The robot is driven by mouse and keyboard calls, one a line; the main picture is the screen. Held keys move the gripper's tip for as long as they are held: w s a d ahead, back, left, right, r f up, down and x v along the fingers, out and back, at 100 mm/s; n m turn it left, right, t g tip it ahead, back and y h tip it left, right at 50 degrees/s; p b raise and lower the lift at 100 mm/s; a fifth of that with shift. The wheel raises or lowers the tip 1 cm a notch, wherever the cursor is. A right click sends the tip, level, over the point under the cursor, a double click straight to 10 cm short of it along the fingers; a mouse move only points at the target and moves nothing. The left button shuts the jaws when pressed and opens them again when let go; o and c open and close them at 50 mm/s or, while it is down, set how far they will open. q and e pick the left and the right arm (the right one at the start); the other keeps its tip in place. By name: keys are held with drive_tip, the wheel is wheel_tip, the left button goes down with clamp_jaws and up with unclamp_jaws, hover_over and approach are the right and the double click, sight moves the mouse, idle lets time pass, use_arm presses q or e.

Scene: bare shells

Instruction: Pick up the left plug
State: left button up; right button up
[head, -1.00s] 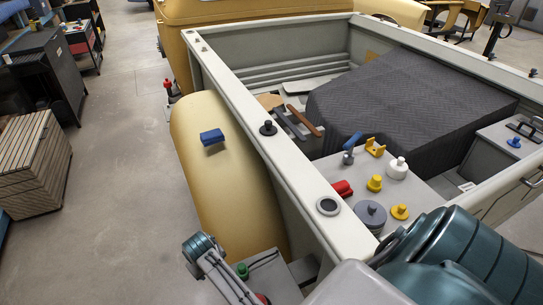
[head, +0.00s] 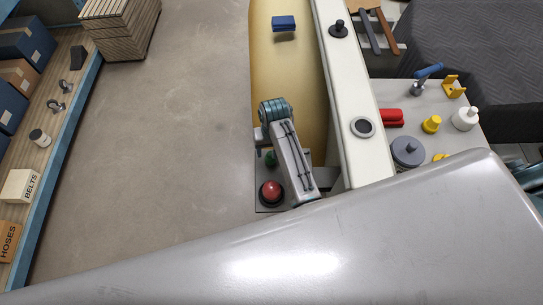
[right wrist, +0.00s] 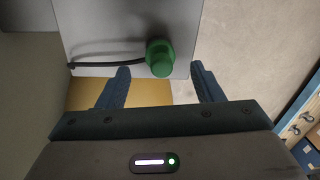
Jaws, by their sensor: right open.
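A green knob-like piece (head: 270,158) stands on a grey plate (head: 262,206) beside the vehicle shell; I cannot tell if it is the left plug. In the right wrist view the green piece (right wrist: 160,58) shows between and just beyond the fingertips, with a dark cable beside it. My right gripper (right wrist: 160,72) is open and empty; its arm partly hides the plate in the head view. A black plug (head: 338,28) stands upright on the pale rail, farther off than a dark-ringed round fitting (head: 362,127). My left gripper is not in view.
A red dome (head: 271,192) is on the same plate. Yellow (head: 432,124), white (head: 465,118) and grey (head: 407,151) pieces stand on a panel inside the shell. A blue block (head: 284,22) lies on the yellow fender. Open floor and a shelf are at left.

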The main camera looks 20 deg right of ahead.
wheel_tip(320, 180, down, 3)
drive_tip(key=shift+r, duration=0.15)
drive_tip(key=shift+f, duration=0.35)
drive_tip(key=shift+a, duration=0.1)
drive_tip(key=c, duration=1)
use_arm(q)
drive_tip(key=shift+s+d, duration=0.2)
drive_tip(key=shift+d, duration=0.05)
use_arm(e)
drive_tip(key=shift+c, duration=0.3)
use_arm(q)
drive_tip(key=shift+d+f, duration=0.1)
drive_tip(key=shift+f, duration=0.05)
